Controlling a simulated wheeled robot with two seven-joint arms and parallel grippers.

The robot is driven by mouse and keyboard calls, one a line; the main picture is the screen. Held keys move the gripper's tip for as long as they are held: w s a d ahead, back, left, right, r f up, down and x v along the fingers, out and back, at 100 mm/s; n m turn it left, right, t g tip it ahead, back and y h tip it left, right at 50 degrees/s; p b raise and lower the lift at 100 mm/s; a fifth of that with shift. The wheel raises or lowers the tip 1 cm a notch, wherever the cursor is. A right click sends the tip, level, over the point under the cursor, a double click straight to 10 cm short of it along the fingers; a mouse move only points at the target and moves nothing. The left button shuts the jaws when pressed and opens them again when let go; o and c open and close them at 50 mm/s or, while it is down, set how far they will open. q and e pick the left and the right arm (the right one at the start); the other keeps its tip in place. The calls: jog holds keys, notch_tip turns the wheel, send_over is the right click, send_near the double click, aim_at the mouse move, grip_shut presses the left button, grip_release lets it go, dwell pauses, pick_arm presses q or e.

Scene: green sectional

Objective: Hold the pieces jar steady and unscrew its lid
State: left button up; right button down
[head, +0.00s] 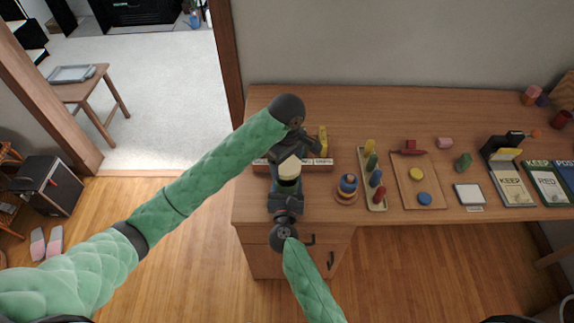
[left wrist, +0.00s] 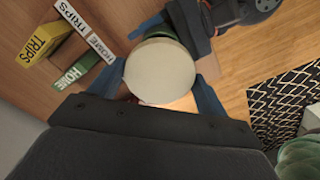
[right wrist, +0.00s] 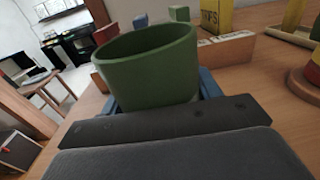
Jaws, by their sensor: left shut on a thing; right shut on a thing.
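The jar (right wrist: 150,70) is a dark green round pot, upright, its rim and open mouth facing up in the right wrist view. My right gripper (head: 287,196) is shut on the jar from the near side, low on its body. The lid (left wrist: 160,70) is a cream disc seen face-on in the left wrist view; in the head view it shows pale (head: 290,168) just above the jar. My left gripper (head: 290,157) is shut on the lid from the far side. The lid appears apart from the jar, since the right wrist view shows none on the rim. The jar's inside is hard to see.
The wooden desk (head: 430,115) carries a labelled rack (head: 320,164) with a yellow block (head: 323,140) behind the jar. A ring stacker (head: 348,185), a peg board (head: 372,180) and a shape board (head: 417,180) stand to the right. The desk's left edge is close.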

jog(key=shift+c, duration=1.3)
grip_release()
